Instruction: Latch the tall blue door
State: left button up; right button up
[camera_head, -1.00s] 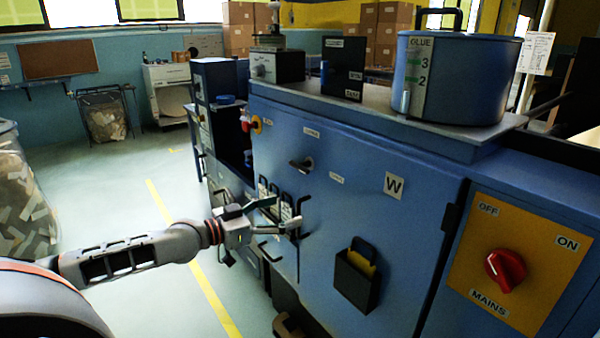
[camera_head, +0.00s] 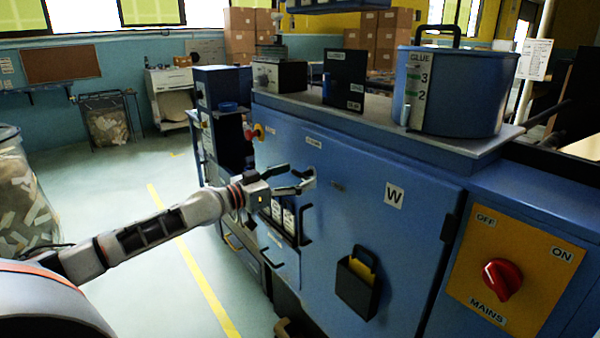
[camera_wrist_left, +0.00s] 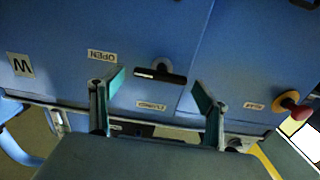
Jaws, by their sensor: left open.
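The tall blue door (camera_head: 375,220) is the cabinet's broad front panel and looks flush with the cabinet. Its dark latch handle (camera_wrist_left: 160,75) lies roughly crosswise in the left wrist view, between an OPEN label (camera_wrist_left: 102,55) and a second label (camera_wrist_left: 151,105) that I cannot read surely. My left gripper (camera_head: 303,179) is open in front of the door at the latch and hides most of it in the head view. In the wrist view the open fingers (camera_wrist_left: 160,95) stand either side of the latch, apart from it. My right gripper is not in view.
A red mains knob (camera_head: 502,279) is on a yellow panel at right. A red stop button (camera_head: 256,131) sits beyond the door's far edge. A dark pocket (camera_head: 358,282) and bar handles stick out of the front. A blue glue pot (camera_head: 460,90) stands on top.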

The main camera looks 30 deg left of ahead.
pick_arm(q)
jog(key=shift+x, duration=1.1)
jog(key=shift+c, duration=0.4)
jog(key=c, duration=1)
jog(key=shift+c, duration=0.2)
